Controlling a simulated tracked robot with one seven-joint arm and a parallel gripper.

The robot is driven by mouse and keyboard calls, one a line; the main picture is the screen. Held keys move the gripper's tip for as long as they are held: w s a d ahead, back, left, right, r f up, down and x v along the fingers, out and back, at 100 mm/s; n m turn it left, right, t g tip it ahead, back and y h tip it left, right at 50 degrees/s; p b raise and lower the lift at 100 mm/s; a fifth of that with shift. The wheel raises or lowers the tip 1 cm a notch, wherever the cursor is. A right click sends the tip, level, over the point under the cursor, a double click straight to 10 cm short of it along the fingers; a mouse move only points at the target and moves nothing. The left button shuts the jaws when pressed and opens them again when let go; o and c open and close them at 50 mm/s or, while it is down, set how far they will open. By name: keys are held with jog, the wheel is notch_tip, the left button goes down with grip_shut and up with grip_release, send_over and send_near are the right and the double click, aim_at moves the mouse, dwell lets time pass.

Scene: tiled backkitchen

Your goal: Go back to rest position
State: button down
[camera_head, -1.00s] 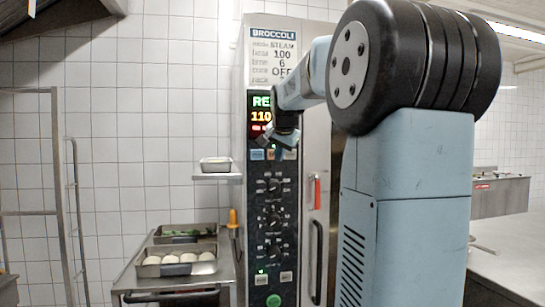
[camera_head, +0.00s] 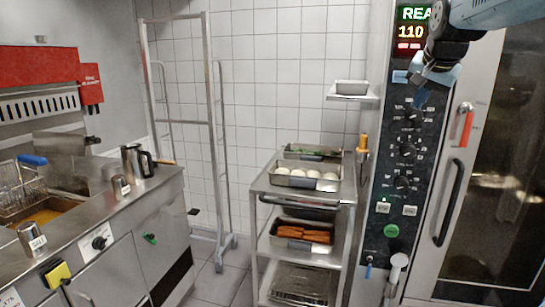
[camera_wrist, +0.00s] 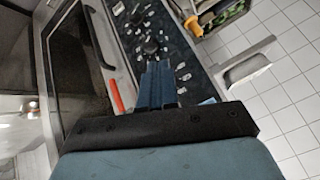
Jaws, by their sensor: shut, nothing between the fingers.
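My gripper (camera_head: 424,92) is at the upper right of the head view, in front of the oven's control panel (camera_head: 398,150). In the wrist view my gripper (camera_wrist: 158,68) has its two blue fingers together, with nothing between them. The fingers point toward the panel's black knobs, which also show in the wrist view (camera_wrist: 150,47). I cannot tell the exact gap between the fingertips and the panel. The oven display (camera_head: 411,32) is lit and partly cut off by the frame and my arm.
A trolley (camera_head: 254,190) holds trays of food. A small wall shelf (camera_head: 352,98) carries a metal pan. A fryer counter (camera_head: 140,200) stands left, with an empty rack (camera_head: 214,120) behind. Some floor shows between.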

jog(key=s+a+f+n, duration=0.2)
jog(key=s+a+f, duration=0.2)
jog(key=s, duration=0.3)
jog(key=s+a+f+n+g+y, duration=0.1)
jog(key=s+a+f+n, duration=0.2)
jog(key=s+f, duration=0.4)
jog(key=s+a+f+n+g, duration=0.1)
jog(key=s+a+f+n, duration=0.2)
jog(key=s+a+f, duration=0.3)
jog(key=shift+s+y, duration=0.3)
jog(key=shift+s, duration=0.9)
jog(key=shift+d, duration=0.15)
